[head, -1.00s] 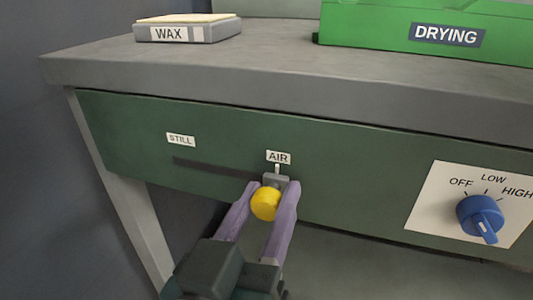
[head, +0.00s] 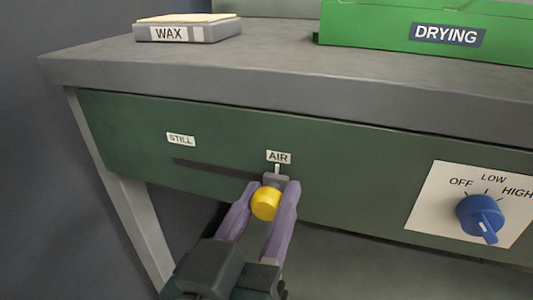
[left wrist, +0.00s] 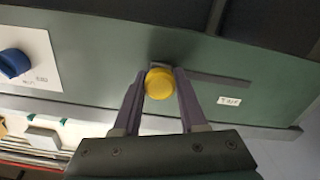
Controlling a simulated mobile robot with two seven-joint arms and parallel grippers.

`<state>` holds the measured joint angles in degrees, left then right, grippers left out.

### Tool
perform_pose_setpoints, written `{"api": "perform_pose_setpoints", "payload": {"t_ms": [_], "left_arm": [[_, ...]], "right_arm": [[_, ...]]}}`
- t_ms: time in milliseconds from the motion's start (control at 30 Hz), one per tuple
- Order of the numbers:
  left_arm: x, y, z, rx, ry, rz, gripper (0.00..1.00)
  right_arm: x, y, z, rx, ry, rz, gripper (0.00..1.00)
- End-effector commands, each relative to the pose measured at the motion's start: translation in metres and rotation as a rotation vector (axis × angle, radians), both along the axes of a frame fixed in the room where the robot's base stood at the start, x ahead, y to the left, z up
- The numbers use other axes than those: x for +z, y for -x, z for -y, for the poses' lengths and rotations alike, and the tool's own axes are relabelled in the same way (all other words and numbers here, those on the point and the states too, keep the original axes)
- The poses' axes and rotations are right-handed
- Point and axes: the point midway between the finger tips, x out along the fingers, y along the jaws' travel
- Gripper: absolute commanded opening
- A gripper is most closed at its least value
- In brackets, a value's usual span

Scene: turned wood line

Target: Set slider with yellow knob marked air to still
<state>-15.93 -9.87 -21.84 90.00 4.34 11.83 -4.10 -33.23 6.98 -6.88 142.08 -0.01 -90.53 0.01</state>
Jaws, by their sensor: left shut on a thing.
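The slider's yellow knob (head: 265,203) sits at the right end of a dark horizontal slot (head: 215,168) in the green front panel, just below the AIR label (head: 279,157). The STILL label (head: 181,139) is above the slot's left end. My left gripper (head: 268,194) comes from below with its two purple fingers on either side of the knob, shut on it. The left wrist view shows the yellow knob (left wrist: 159,84) between the fingertips, with the slot running off to the right. My right gripper is not in view.
A blue rotary dial (head: 480,216) marked OFF, LOW, HIGH is on a white plate to the right. A WAX block (head: 187,34) and a green DRYING bin (head: 400,25) stand on the grey worktop (head: 270,65). The panel along the slot is clear.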

Motion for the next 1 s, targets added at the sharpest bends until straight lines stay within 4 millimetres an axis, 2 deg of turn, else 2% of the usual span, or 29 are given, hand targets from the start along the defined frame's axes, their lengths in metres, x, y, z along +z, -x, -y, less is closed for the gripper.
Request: {"api": "perform_pose_setpoints", "payload": {"t_ms": [267, 367, 500, 700, 833, 1000], "left_arm": [[0.0, -0.002, -0.006, 0.0, 0.001, -0.003, 0.0], [0.001, -0.007, -0.024, -0.001, -0.004, -0.002, 0.0], [0.001, -0.02, -0.062, 0.0, -0.006, -0.002, 0.0], [-0.001, -0.034, -0.106, 0.001, -0.001, -0.004, 0.0], [-0.001, -0.038, -0.118, 0.002, 0.003, -0.005, 0.0], [-0.001, -0.039, -0.12, 0.004, 0.005, -0.006, 0.0]], "right_arm": [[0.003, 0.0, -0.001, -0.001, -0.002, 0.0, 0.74], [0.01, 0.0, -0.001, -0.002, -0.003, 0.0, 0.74], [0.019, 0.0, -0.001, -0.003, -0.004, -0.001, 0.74], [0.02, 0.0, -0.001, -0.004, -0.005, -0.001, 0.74], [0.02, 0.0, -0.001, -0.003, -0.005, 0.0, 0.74], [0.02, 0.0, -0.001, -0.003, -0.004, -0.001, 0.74]]}}
